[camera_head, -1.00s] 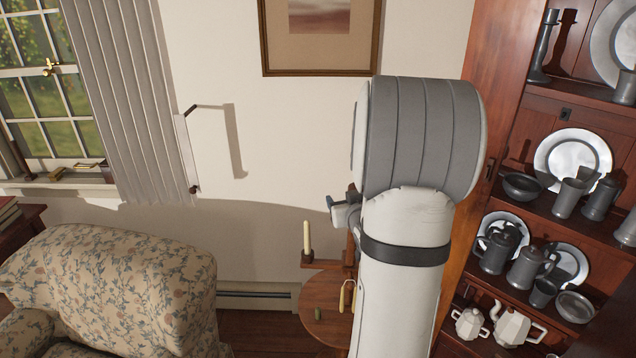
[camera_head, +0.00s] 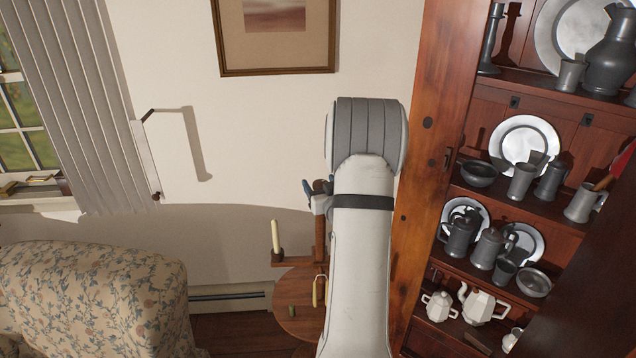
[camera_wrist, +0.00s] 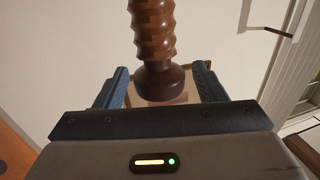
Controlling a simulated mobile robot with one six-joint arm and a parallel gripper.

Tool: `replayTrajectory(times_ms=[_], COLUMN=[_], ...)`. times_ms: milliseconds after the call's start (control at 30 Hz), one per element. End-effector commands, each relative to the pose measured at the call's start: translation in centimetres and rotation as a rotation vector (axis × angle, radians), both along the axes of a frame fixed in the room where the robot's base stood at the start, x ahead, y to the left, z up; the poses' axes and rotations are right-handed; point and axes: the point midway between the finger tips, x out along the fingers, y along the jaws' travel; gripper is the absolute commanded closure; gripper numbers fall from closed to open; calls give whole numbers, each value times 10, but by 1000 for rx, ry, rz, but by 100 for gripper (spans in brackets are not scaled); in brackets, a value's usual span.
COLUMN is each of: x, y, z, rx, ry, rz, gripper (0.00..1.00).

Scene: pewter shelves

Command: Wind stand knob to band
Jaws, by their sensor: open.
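The wooden stand has an upright post (camera_head: 320,238) and a round top (camera_head: 292,328), partly hidden by my arm in the head view. Its dark brown knob (camera_wrist: 160,84) adjoins a threaded wooden post (camera_wrist: 153,32) in the wrist view, which appears upside down. A small part of the dark knob (camera_head: 319,186) shows at the post's top in the head view. My gripper (camera_wrist: 165,72) is open, with blue fingers on either side of the knob and visible gaps. It also shows at the post's top (camera_head: 312,194). I cannot make out the band.
A candle (camera_head: 275,237) stands on the stand's side arm. A patterned armchair (camera_head: 90,300) is left; a pewter cupboard (camera_head: 435,150) is right.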

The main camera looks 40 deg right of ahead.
Motion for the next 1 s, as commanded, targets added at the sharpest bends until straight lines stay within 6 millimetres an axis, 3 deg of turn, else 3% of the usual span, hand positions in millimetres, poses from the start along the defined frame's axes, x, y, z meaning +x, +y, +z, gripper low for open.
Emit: replayTrajectory(times_ms=[267,800,833,1000], x=[2,2,3,3], y=[0,1,10,4], z=[0,0,0,-2], rx=[0,0,0,0], ry=[0,0,1,-1], rz=[1,2,5,-8], gripper=[37,81,81,81])
